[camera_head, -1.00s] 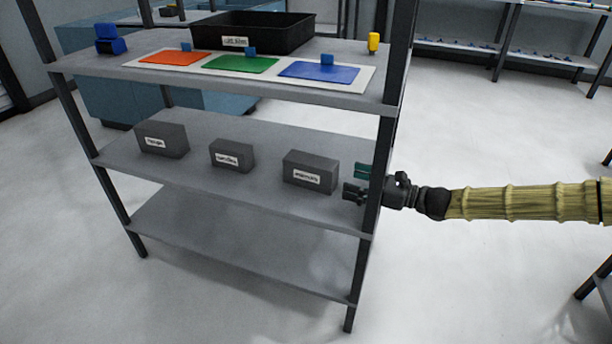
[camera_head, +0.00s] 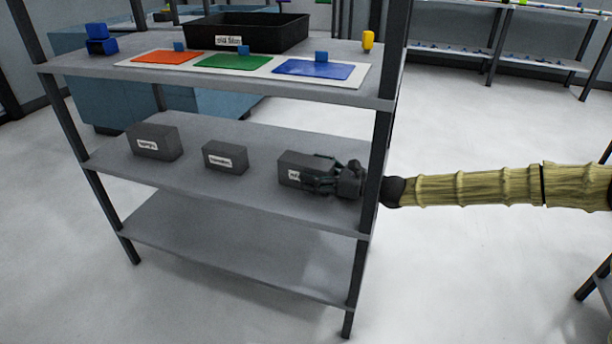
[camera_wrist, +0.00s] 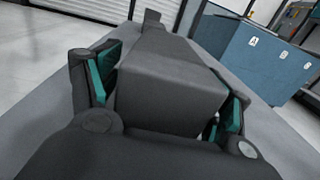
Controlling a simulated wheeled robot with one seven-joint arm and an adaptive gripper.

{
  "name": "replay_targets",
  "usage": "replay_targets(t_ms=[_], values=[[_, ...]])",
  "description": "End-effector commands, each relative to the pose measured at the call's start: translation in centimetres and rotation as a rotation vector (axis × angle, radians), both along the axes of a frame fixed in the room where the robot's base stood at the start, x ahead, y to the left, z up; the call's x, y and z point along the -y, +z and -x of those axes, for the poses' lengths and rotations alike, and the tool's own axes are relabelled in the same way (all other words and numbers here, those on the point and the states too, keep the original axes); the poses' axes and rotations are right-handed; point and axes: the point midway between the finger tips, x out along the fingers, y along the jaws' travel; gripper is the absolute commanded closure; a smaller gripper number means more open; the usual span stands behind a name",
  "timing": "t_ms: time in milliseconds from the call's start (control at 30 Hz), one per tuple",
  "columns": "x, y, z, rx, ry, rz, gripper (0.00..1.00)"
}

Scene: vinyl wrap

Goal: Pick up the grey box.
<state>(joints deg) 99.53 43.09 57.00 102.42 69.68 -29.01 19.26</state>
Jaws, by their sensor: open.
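Three grey boxes with white labels stand on the middle shelf (camera_head: 260,195): a left box (camera_head: 155,143), a middle box (camera_head: 225,158) and a right box (camera_head: 296,165). My gripper (camera_head: 312,177) is at the right box, reaching in from the right past the shelf post and hiding part of its front. In the wrist view, the right box (camera_wrist: 168,85) lies between my open fingers (camera_wrist: 165,90), with teal pads on either side. The right pad is very close to the box; I cannot tell if it touches. Another grey box (camera_wrist: 152,20) shows behind it.
The top shelf bears a black bin (camera_head: 250,35), orange, green and blue mats with small blue blocks, and a yellow piece (camera_head: 368,40). A dark post (camera_head: 374,160) stands close to my arm. The bottom shelf (camera_head: 230,245) is empty.

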Motion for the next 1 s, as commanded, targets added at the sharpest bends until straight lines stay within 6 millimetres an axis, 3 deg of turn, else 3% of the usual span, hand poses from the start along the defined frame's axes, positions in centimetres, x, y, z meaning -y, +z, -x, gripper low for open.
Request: replay_targets(t_ms=[233, 533, 1000], values=[[-0.21, 0.03, -0.08, 0.000, 0.000, 0.000, 0.23], [-0.16, 0.01, -0.07, 0.000, 0.000, 0.001, 0.76], [-0.27, 0.90, -0.08, 0.000, 0.001, -0.001, 0.76]])
